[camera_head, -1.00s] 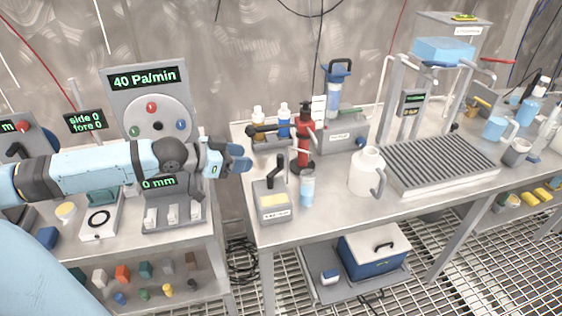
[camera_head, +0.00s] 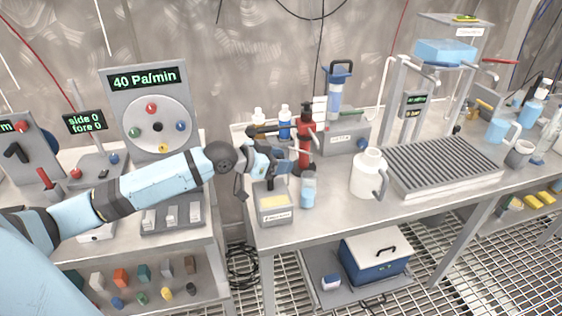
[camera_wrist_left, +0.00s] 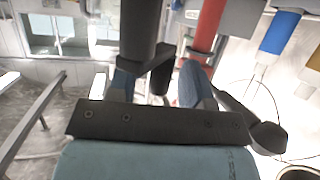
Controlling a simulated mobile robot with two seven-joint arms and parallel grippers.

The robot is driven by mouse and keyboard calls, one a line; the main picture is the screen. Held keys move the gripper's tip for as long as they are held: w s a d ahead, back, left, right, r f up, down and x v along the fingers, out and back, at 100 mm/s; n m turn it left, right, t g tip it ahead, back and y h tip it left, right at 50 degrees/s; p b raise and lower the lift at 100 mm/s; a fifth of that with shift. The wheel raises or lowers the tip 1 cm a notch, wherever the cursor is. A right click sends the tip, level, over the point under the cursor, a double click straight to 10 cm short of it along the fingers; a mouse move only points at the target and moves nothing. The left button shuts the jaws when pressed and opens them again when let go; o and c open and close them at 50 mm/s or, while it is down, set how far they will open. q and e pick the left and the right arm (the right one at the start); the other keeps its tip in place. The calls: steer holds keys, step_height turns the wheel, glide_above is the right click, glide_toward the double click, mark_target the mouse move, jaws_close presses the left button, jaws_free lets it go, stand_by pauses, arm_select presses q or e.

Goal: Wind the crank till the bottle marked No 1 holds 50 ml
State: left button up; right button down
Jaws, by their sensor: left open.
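A small grey box (camera_head: 275,206) with a yellowish window stands at the front left of the right bench. Its dark crank is mostly hidden behind my left gripper (camera_head: 278,163) in the head view. In the left wrist view, dark crank parts (camera_wrist_left: 140,28) rise in front of the open blue fingers (camera_wrist_left: 160,88), and a dark piece shows between them. I cannot tell whether they touch. A small clear bottle (camera_head: 308,190) with pale blue in it stands just right of the box; its marking and level are too small to read. My right gripper is out of view.
A white jug (camera_head: 367,172) and a ribbed drain tray (camera_head: 445,170) stand to the right. A gap separates this bench from the left one, with its dial panel (camera_head: 156,124).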

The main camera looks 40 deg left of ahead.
arm_select(q)
steer(key=shift+w+d+f, duration=0.1)
steer(key=shift+w, duration=0.05)
steer(key=shift+c, duration=0.2)
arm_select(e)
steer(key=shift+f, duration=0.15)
arm_select(q)
jaws_close()
steer(key=shift+d+f+m+h+b, duration=0.1)
steer(key=shift+m+h+b, duration=0.2)
steer(key=shift+b, duration=0.2)
steer(key=shift+d+m+g+h+b, duration=0.15)
steer(key=shift+m+g+h+b, duration=0.25)
steer(key=shift+b, duration=0.1)
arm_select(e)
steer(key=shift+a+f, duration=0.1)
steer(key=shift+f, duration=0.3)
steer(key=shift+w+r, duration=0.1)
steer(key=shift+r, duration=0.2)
arm_select(q)
steer(key=shift+o, duration=0.2)
jaws_free()
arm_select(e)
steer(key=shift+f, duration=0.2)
